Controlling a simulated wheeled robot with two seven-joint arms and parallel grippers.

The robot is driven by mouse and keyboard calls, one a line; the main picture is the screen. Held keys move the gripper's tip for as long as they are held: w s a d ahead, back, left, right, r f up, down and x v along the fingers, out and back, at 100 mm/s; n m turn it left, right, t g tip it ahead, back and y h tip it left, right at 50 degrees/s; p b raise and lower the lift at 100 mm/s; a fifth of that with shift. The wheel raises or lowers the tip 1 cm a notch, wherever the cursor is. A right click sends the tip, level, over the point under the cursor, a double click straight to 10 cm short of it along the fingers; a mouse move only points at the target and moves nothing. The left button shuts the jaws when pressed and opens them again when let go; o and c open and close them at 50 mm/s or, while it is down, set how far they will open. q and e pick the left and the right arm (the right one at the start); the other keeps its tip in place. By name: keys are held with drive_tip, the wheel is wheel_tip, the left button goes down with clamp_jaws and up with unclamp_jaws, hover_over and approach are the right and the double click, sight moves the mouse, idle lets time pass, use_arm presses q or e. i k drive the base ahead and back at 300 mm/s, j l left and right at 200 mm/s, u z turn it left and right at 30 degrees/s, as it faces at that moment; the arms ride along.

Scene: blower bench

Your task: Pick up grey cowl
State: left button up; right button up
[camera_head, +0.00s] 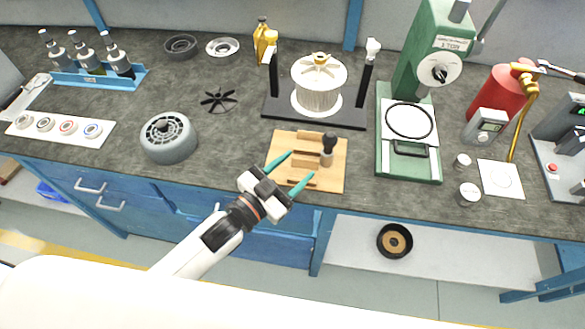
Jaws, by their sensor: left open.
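The grey cowl (168,138), a round, domed, vented part, sits on the dark bench near its front edge, left of centre. My left gripper (301,165) reaches in over the front edge of the bench, well to the right of the cowl. Its two teal fingers are spread apart with nothing between them. They show over the front of a wooden block (280,145) with a dark-topped tool (328,148) on it. I cannot tell the fingers' exact height above the block. My right gripper is out of the picture.
A black fan wheel (218,99) lies right of the cowl, and a white tray (60,129) with several rings lies left of it. A white spool (319,80) on a black stand and a green press (426,75) stand behind and right of the gripper. Bare bench lies between cowl and block.

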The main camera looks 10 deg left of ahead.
sight(176, 152)
drive_tip(key=u, duration=1.25)
